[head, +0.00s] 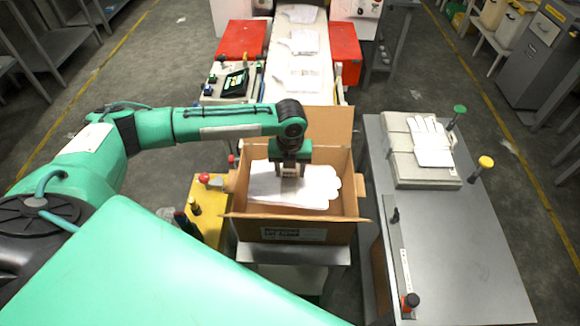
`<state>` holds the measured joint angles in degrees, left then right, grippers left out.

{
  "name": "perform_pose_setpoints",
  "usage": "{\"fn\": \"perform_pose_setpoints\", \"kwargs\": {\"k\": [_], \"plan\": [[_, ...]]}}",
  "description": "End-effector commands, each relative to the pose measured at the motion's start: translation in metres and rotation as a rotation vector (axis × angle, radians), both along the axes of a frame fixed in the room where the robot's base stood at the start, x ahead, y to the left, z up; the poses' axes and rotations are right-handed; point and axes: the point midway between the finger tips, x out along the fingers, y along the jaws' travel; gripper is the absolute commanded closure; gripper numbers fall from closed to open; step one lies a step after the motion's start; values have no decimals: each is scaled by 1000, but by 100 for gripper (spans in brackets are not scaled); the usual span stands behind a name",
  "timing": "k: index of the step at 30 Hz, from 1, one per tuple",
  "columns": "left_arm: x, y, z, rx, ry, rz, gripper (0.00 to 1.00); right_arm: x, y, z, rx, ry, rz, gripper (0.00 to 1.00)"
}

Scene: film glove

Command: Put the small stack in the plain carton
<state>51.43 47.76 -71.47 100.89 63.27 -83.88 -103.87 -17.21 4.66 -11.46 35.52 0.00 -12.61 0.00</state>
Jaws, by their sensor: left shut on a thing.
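The plain carton (342,228) is a brown cardboard box with open flaps and a white label on its front, standing on a grey stand in the middle of the head view. The small stack (262,185) is white, flat and glove-shaped, with its fingers pointing right. My left gripper (291,172) points down over the carton and is shut on the stack near its middle. The stack lies within the carton's opening in the picture; I cannot tell whether it touches the bottom. My right gripper is not in view.
A conveyor (297,58) with several white glove shapes runs behind the carton, between red boxes (241,40). At right, a grey table (450,250) holds a pale block (400,150) with a white glove shape (432,145) on it. A yellow panel (208,208) with knobs stands left of the carton.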

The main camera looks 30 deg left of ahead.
Motion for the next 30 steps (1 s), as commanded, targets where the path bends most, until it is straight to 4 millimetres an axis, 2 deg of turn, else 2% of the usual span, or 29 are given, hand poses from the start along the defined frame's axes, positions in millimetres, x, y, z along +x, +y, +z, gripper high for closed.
{"fn": "perform_pose_setpoints", "kwargs": {"k": [30], "plan": [[0,0,-42,0,0,-1,86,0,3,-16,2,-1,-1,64]]}}
